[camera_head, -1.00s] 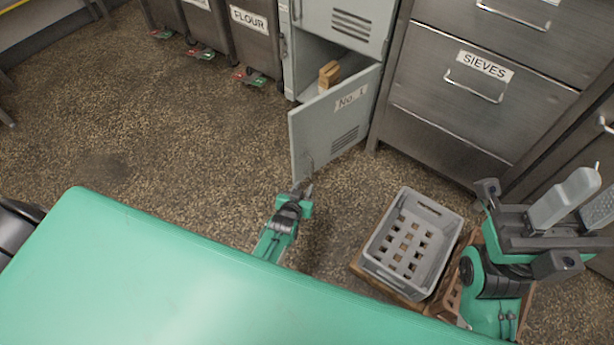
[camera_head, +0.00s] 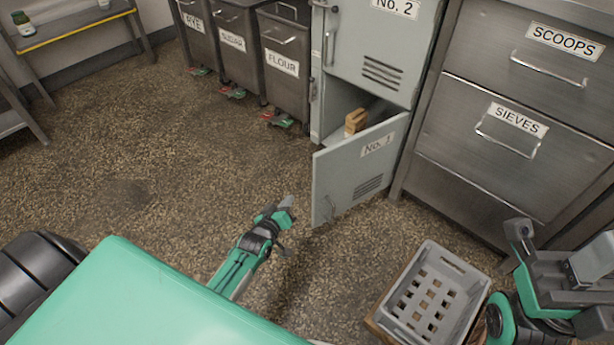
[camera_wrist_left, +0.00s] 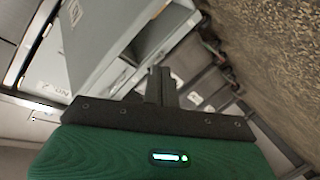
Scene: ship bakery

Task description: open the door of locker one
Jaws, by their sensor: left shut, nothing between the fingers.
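The door of locker one (camera_head: 345,180), grey with a "No. 1" label and vents, stands ajar at a wide angle, swung out over the floor. Inside the open locker (camera_head: 341,106) a brown object (camera_head: 356,121) shows; much of the interior is hidden by the door. My left gripper (camera_head: 287,204) is shut and empty, left of the door's free edge and apart from it in the head view. Its shut fingers also show in the left wrist view (camera_wrist_left: 160,84). My right gripper (camera_head: 590,262) is at the right edge, partly cut off.
Bins for rye, sugar and flour (camera_head: 284,62) stand left of the lockers. Steel drawers (camera_head: 500,165) stand to the right. The floor left of the door is clear.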

